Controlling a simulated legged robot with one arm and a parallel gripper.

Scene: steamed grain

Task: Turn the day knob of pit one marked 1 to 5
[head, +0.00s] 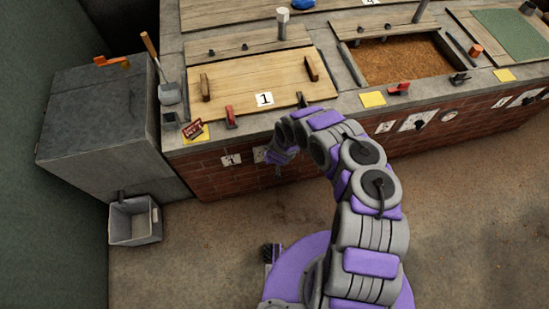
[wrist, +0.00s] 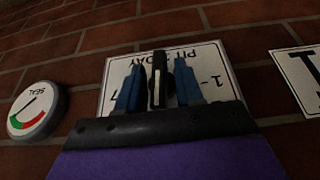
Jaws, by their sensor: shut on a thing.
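The day knob (wrist: 158,68) is black with a pale pointer strip. It sits on a white plate (wrist: 110,75) lettered upside down with PIT and DAY in the wrist view. My gripper (wrist: 159,80) has its two blue fingers on either side of the knob and is shut on it. The lower part of the plate and its scale are partly hidden by the fingers and gripper body. In the head view my gripper (head: 277,160) is at the brick front below the pit one lid (head: 235,85), marked 1. The knob itself cannot be made out there.
A round SEAL gauge (wrist: 38,110) is left of the plate in the wrist view, and another white sign (wrist: 302,80) is right. In the head view, an open pit of brown grain (head: 405,60) lies right of pit one. A grey bin (head: 135,220) stands on the floor at left.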

